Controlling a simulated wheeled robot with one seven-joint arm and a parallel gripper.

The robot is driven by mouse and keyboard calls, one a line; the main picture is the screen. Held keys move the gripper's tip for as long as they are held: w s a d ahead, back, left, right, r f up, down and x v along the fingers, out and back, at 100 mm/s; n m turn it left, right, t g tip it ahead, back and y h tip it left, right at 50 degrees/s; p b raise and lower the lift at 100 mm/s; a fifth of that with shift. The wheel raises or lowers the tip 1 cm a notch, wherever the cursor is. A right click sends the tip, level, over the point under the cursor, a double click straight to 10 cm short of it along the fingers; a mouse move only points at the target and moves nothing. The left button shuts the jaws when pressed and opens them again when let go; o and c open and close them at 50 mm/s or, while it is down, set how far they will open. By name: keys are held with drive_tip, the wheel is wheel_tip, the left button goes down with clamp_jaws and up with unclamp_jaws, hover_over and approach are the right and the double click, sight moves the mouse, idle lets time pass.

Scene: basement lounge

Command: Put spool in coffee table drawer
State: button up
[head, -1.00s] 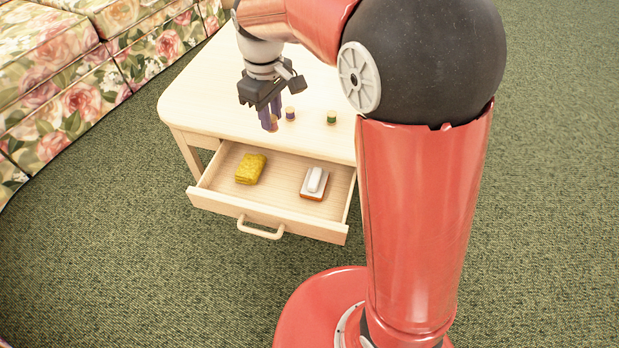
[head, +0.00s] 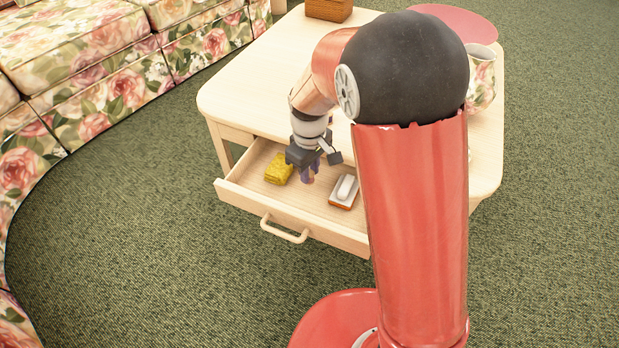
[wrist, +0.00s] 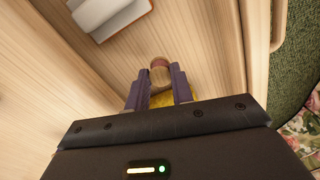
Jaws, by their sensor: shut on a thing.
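The coffee table (head: 250,92) is pale wood, and its drawer (head: 232,194) is pulled open. My gripper (head: 309,178) points down into the open drawer in the head view, between a yellow folded cloth and a white-topped block. In the wrist view my gripper (wrist: 160,88) is shut on a small spool (wrist: 160,76) with a tan end, held between the two purple fingers. The wrist view shows the drawer's wooden floor beyond the spool. I cannot tell whether the spool touches that floor. In the head view the spool is mostly hidden by the fingers.
The yellow cloth (head: 279,168) lies left in the drawer, and the white-topped block (head: 344,190) lies right. A floral mug (head: 482,82), a pink disc (head: 455,20) and a wooden box (head: 329,9) are on the table. A floral sofa (head: 100,75) stands left.

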drive_tip(key=shift+f, duration=1.45)
drive_tip(key=shift+f+b, duration=0.15)
drive_tip(key=shift+b, duration=0.15)
drive_tip(key=o, duration=1)
drive_tip(key=shift+c, duration=0.2)
